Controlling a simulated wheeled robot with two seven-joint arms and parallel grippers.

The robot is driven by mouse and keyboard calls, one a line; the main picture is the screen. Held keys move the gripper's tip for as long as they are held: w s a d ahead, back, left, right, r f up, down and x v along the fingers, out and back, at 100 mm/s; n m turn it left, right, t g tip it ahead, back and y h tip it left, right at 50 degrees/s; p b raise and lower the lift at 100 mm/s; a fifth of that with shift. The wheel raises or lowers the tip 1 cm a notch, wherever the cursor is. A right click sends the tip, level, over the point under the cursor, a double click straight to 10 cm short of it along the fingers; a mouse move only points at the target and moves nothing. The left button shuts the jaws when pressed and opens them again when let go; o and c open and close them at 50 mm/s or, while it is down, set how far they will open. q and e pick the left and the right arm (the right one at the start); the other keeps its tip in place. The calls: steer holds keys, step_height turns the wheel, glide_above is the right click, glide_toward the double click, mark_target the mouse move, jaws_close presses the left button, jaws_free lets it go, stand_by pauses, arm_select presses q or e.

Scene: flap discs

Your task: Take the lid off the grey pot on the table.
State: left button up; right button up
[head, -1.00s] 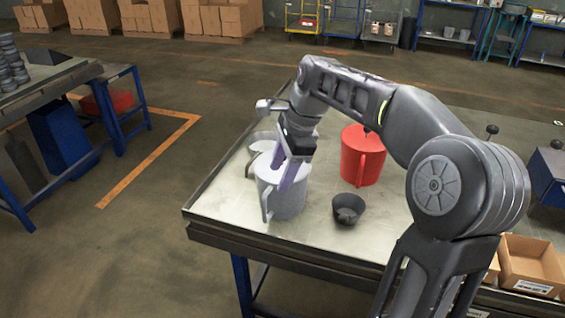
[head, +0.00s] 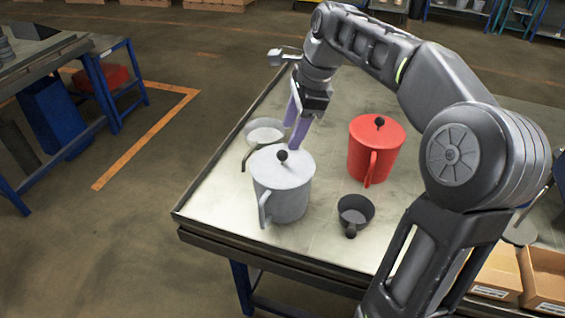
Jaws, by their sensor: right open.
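The grey pot (head: 285,202) stands upright near the table's front left, its handle toward the front. Its flat grey lid (head: 268,163) sits on top, with a black ball knob (head: 282,156) in the middle. My right gripper (head: 297,132) is open, with purple fingers, and appears just behind and above the lid. Its fingers are apart from the knob and hold nothing that I can see. My left gripper is not in view.
A red lidded pot (head: 375,155) stands to the right, and a small dark pan (head: 354,210) lies in front of it. A shallow grey vessel (head: 265,134) is behind the grey pot. The table (head: 215,205) is bare at its front left.

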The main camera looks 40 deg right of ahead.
mark_target(284, 151)
steer(key=shift+x, duration=1.25)
steer(key=shift+f, duration=0.1)
steer(key=p+x, duration=0.1)
steer(key=x, duration=0.4)
steer(key=shift+w+d, duration=0.1)
steer(key=shift+c, duration=0.4)
jaws_close()
